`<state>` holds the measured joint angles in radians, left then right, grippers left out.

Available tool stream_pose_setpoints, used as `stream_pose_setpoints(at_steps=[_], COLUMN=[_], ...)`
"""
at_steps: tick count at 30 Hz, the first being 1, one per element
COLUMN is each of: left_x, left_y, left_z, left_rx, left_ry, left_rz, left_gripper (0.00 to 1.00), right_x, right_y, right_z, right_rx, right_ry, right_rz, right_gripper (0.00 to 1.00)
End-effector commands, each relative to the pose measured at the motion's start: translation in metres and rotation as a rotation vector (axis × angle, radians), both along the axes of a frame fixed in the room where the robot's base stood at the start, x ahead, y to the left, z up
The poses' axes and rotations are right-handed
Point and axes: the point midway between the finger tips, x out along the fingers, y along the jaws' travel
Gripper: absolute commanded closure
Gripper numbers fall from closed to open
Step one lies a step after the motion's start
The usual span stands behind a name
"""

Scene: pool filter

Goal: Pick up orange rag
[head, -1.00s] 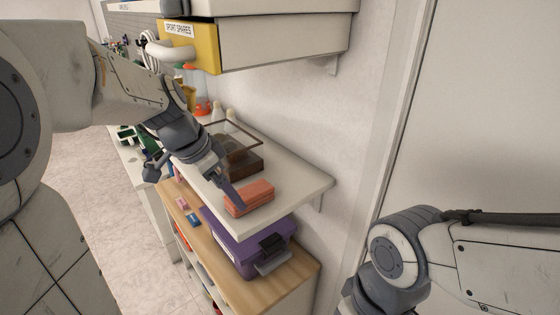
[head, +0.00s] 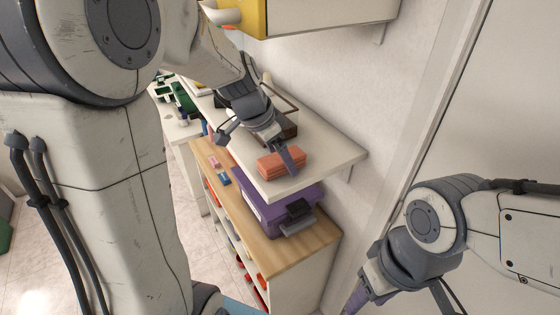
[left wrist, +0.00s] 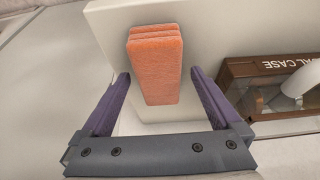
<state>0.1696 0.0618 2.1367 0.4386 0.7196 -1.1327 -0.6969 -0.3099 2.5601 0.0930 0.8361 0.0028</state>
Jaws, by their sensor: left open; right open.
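The orange rag (head: 276,165) is a folded stack lying on the white shelf (head: 335,158) near its front end. In the left wrist view the rag (left wrist: 156,62) lies ahead of and partly between the two purple fingers of my left gripper (left wrist: 160,85). Those fingers are open, with a gap on each side of the rag. In the head view my left gripper (head: 290,160) is at the rag, with one finger in front of it. My right gripper (head: 358,300) is at the bottom edge, far from the rag, and only partly in view.
A brown-framed display case (left wrist: 270,85) stands on the shelf beside the rag. A purple box (head: 255,205) sits on the wooden counter (head: 265,250) below the shelf. The wall (head: 350,95) closes the shelf's right side.

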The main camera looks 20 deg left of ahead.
Motion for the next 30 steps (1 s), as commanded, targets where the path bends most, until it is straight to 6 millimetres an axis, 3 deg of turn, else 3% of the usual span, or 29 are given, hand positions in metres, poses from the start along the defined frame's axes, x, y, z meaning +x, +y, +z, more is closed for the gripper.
stream_pose_setpoints(at_steps=[23,26,30], left_x=[-0.0001,0.0,-0.0001], left_y=[0.0,0.0,0.0001], left_z=[-0.0043,-0.0043,-0.0044], left_rx=[0.0,0.0,0.0], left_ry=[0.0,0.0,0.0], left_rz=[0.0,0.0,0.0], left_gripper=[0.03,0.33,0.87], right_x=[0.0001,0.0001,0.0001], right_y=[0.0001,0.0001,0.0001], right_z=[-0.0075,-0.0075,-0.0075], right_rx=[0.0,0.0,0.0], right_ry=[0.0,0.0,0.0], right_rz=[0.0,0.0,0.0], right_gripper=[0.5,0.5,0.5])
